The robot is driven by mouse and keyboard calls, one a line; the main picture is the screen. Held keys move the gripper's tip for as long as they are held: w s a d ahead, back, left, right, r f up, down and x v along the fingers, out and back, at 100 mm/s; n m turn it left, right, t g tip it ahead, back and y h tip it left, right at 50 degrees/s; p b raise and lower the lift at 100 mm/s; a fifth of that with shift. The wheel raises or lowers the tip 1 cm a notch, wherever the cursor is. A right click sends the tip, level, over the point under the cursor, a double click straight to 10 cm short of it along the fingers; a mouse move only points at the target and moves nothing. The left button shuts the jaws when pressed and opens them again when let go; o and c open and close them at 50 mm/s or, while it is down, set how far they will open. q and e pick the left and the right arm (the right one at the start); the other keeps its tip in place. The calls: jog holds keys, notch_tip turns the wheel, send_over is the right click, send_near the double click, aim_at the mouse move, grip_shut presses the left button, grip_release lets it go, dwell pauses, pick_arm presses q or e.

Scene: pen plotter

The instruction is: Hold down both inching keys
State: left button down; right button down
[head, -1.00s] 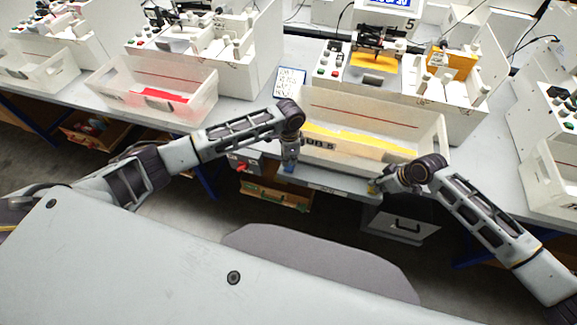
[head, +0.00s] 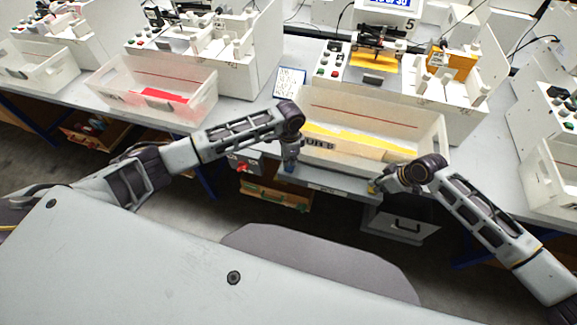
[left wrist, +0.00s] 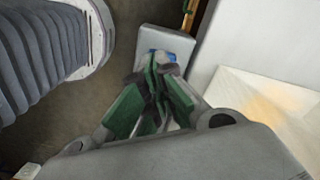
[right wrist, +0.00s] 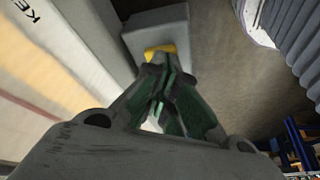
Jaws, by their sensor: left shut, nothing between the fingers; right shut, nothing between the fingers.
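The blue key (left wrist: 158,53) sits on a grey box (left wrist: 172,42) in the left wrist view; in the head view it shows at the table's front edge. My left gripper (left wrist: 156,62) is shut and empty, its tips at the blue key and partly covering it. The yellow key (right wrist: 160,50) sits on another grey box (right wrist: 165,28) in the right wrist view. My right gripper (right wrist: 164,66) is shut and empty, its tips at the yellow key and partly covering it. I cannot tell how far either key is pressed.
A white tub (head: 375,115) with yellow sheets stands just behind both grippers. The plotter station (head: 460,95) is behind it. A red knob (head: 241,168) is on a box left of my left gripper. Other stations stand left and right.

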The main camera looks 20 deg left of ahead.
pick_arm(q)
jog(key=shift+f, duration=1.05)
dwell(1.1)
jog(key=shift+r, duration=0.15)
dwell(0.9)
jog(key=shift+r, duration=3.4)
